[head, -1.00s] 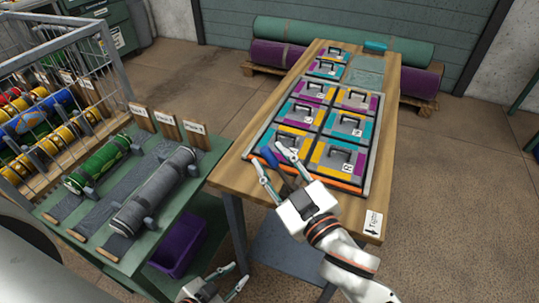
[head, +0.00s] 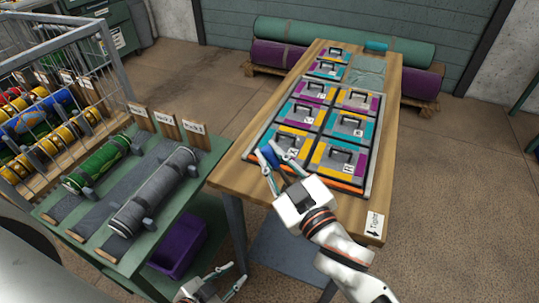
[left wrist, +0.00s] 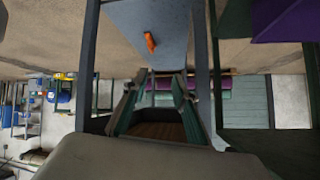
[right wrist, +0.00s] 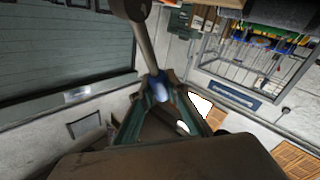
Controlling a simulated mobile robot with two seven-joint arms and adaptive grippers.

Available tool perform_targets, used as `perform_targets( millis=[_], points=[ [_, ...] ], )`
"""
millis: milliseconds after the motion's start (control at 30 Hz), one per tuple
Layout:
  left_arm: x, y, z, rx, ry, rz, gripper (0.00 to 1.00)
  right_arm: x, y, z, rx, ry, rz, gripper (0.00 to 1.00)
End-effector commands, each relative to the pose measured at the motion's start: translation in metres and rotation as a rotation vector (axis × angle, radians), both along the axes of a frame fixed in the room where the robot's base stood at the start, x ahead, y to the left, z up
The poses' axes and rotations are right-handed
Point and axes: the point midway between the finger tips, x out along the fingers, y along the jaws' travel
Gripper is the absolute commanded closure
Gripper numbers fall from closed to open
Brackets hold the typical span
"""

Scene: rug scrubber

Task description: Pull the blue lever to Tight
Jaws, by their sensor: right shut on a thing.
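The blue lever (head: 269,155) is at the near left corner of the tile frame on the wooden table. In the right wrist view it is a grey rod ending in a blue grip (right wrist: 152,92). My right gripper (head: 274,158) is shut on that blue grip, with a finger on each side; the fingertips also show in the right wrist view (right wrist: 155,88). A white "Tight" label (head: 374,224) with an arrow is at the table's near right corner. My left gripper (head: 232,280) is open and empty, low beside the table; its spread fingers show in the left wrist view (left wrist: 158,100).
The wooden table (head: 235,177) carries a frame of coloured tiles (head: 343,125) with black handles. A green bench (head: 62,215) with rolled rugs stands to the left, with a purple bin (head: 180,247) below. Rolled mats (head: 345,38) lie behind the table.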

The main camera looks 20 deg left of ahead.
Motion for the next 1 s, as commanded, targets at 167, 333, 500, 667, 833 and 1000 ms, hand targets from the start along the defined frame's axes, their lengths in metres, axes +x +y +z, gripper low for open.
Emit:
perform_targets(
  millis=[167, 333, 500, 667, 833, 1000],
  points=[
    [-0.005, 0.0, -0.009, 0.004, 0.013, -0.002, 0.72, 0.0, -0.008, 0.0, 0.092, 0.006, -0.002, 1.0],
    [-0.006, -0.001, -0.012, 0.002, 0.013, -0.004, 0.72, -0.001, -0.02, 0.003, 0.216, 0.005, -0.003, 1.0],
    [-0.002, -0.003, -0.011, -0.003, 0.003, -0.008, 0.72, -0.001, -0.033, 0.008, 0.345, -0.001, -0.004, 1.0],
    [0.004, -0.007, -0.008, -0.007, -0.012, -0.017, 0.72, -0.001, -0.044, 0.011, 0.45, -0.004, -0.004, 1.0],
    [0.008, -0.009, -0.004, -0.01, -0.024, -0.026, 0.72, -0.001, -0.052, 0.013, 0.527, -0.01, -0.004, 1.0],
    [0.008, -0.01, -0.004, -0.01, -0.025, -0.028, 0.72, -0.002, -0.057, 0.015, 0.572, -0.014, -0.002, 1.0]
  ],
)
